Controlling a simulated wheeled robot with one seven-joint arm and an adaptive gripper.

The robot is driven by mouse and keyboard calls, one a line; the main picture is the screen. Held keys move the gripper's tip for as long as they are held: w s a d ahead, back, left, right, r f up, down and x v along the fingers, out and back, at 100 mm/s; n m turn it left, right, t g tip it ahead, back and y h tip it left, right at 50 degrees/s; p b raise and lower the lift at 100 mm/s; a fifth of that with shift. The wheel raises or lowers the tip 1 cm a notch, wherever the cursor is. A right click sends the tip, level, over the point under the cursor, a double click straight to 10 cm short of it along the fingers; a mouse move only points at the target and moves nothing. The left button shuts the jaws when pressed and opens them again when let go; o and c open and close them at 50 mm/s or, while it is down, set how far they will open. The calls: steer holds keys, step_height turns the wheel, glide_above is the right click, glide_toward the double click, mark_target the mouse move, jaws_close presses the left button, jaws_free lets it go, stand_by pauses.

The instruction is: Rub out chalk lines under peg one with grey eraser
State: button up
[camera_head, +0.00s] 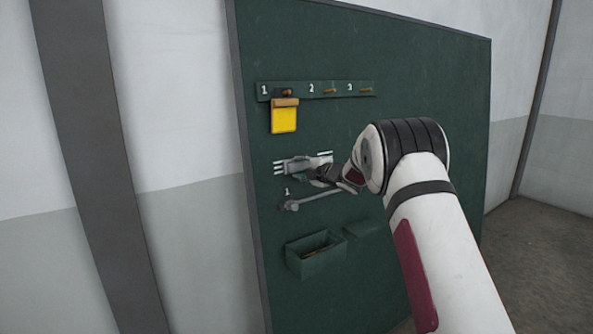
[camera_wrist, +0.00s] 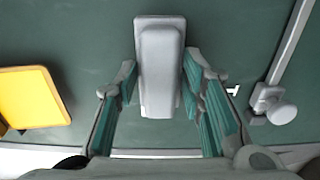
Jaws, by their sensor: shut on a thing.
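The grey eraser (camera_head: 298,164) lies against the green board (camera_head: 420,75), over the short white chalk lines (camera_head: 278,168). Line ends show at its left and just past its upper right; its body hides the middle. My gripper (camera_wrist: 160,88) is shut on the eraser, which sits between the two fingers in the wrist view (camera_wrist: 160,50). Peg one (camera_head: 287,92) is above, on the rail marked 1, 2, 3. A yellow tag (camera_head: 284,120) hangs from it, between peg and chalk lines. No chalk lines show in the wrist view.
A grey lever with a round knob (camera_head: 292,206), marked 1, is just below the eraser; its knob also shows in the wrist view (camera_wrist: 281,113). An open green box (camera_head: 300,262) is lower on the board. Pegs two (camera_head: 331,91) and three (camera_head: 367,89) are bare.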

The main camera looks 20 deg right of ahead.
steer(key=shift+w+d, duration=0.15)
steer(key=shift+d, duration=0.35)
steer(key=shift+w+b, duration=0.1)
steer(key=shift+b, duration=0.25)
steer(key=shift+a, duration=0.1)
